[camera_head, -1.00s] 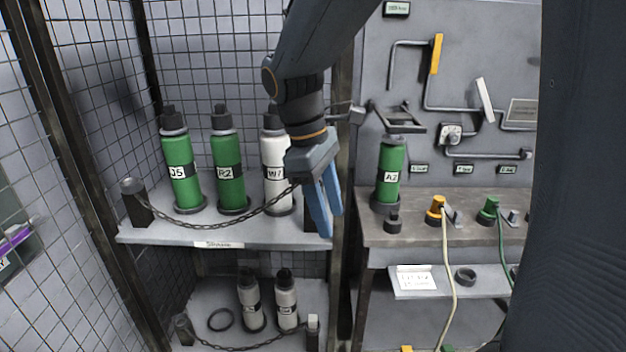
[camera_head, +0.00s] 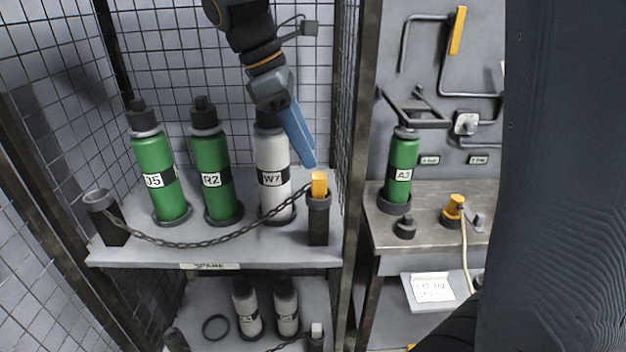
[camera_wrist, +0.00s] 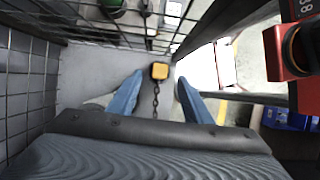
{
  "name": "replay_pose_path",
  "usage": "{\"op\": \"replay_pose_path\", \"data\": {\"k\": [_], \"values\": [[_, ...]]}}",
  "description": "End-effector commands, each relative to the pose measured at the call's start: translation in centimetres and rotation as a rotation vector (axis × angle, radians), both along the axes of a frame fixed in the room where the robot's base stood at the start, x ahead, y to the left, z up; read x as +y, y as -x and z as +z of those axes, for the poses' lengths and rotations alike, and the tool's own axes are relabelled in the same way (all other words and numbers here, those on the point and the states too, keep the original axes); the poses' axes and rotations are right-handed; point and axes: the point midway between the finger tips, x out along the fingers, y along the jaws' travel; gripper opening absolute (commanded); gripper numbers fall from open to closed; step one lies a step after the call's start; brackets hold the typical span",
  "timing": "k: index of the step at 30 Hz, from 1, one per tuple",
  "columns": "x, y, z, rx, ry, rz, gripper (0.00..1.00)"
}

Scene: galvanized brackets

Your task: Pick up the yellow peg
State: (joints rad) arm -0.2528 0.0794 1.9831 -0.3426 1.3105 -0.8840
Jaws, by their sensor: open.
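The yellow peg (camera_head: 319,184) stands upright in the top of a dark post at the right end of the chain on the upper shelf. It also shows in the wrist view (camera_wrist: 159,71), seen from above, just beyond the fingertips and roughly between them. My gripper (camera_head: 308,160) is open and empty, its blue fingers just above and slightly left of the peg in the head view. In the wrist view my gripper (camera_wrist: 160,88) has its two fingers apart on either side of the chain's line. The peg's lower part is hidden in the post.
The chain (camera_head: 190,244) hangs across the shelf front (camera_head: 150,256). Behind it stand green bottles (camera_head: 211,175) and a white bottle (camera_head: 272,180), close to my gripper. A cage upright (camera_head: 352,150) rises right of the peg. A bench (camera_head: 430,230) lies further right.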

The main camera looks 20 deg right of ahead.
Motion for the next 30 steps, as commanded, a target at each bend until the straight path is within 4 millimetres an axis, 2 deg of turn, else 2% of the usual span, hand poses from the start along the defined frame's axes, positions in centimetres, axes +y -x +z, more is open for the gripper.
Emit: {"op": "replay_pose_path", "data": {"k": [11,19,28,29,30], "values": [[-1.7,0.5,-3.3,0.003,0.000,-0.013,0.45],[-2.7,1.0,-6.7,0.002,0.000,-0.011,0.45],[-2.7,1.1,-7.3,0.000,0.000,-0.008,0.45],[-2.8,1.1,-7.3,0.000,0.000,-0.008,0.44],[-2.8,1.1,-7.3,0.000,0.000,-0.008,0.37]]}}
